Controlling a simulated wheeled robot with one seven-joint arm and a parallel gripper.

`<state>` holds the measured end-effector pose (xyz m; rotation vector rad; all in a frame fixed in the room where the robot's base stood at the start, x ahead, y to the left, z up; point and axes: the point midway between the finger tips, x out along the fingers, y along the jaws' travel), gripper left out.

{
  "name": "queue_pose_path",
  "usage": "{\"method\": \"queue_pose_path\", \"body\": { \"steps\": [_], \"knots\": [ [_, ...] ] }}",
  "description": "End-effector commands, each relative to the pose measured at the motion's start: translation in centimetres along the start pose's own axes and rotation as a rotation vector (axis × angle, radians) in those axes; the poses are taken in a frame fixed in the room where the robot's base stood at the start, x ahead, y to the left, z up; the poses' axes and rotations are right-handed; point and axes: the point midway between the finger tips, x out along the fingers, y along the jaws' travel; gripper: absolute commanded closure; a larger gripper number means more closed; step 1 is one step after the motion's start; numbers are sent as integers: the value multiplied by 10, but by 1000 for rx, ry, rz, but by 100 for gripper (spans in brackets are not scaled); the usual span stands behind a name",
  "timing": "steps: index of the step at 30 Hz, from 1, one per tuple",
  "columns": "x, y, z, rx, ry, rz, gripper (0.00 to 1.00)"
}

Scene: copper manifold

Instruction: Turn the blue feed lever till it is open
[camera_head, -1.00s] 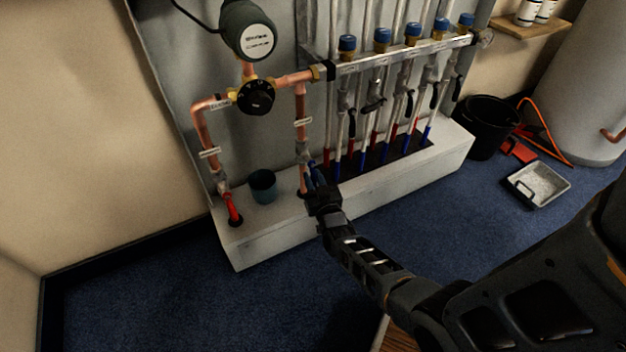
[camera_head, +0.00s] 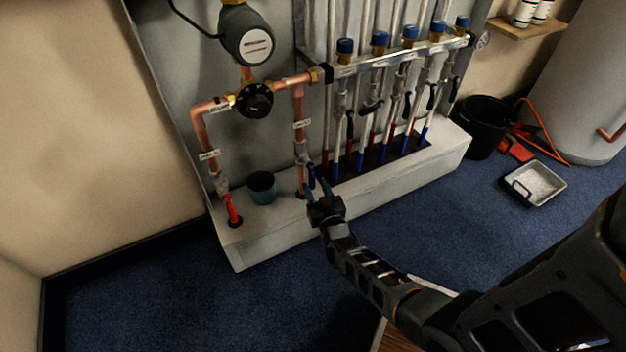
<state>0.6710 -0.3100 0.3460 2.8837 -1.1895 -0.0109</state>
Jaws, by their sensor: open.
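The blue feed lever (camera_head: 311,174) sits on a valve at the lower end of the right copper pipe (camera_head: 299,130). It is a small dark blue handle pointing mostly downward, close beside the pipe. My gripper (camera_head: 316,188) is open and empty, just below and in front of the lever, with its fingers pointing up toward it. One finger overlaps the lever's lower end in the picture; I cannot tell whether they touch. A red lever (camera_head: 228,200) is on the left copper pipe.
A blue-grey cup (camera_head: 262,187) stands on the white plinth (camera_head: 350,193) left of the lever. Several thin pipes with black handles rise close on the right. A black bucket (camera_head: 487,126) and a metal tray (camera_head: 536,183) stand on the open blue carpet.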

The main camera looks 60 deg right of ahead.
Motion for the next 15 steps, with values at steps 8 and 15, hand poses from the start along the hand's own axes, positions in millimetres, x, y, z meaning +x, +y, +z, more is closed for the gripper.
{"method": "queue_pose_path", "body": {
  "steps": [8,15],
  "knots": [
    [-40,0,-1,0,0,0,57],
    [-47,0,0,0,0,0,57]
  ]
}}
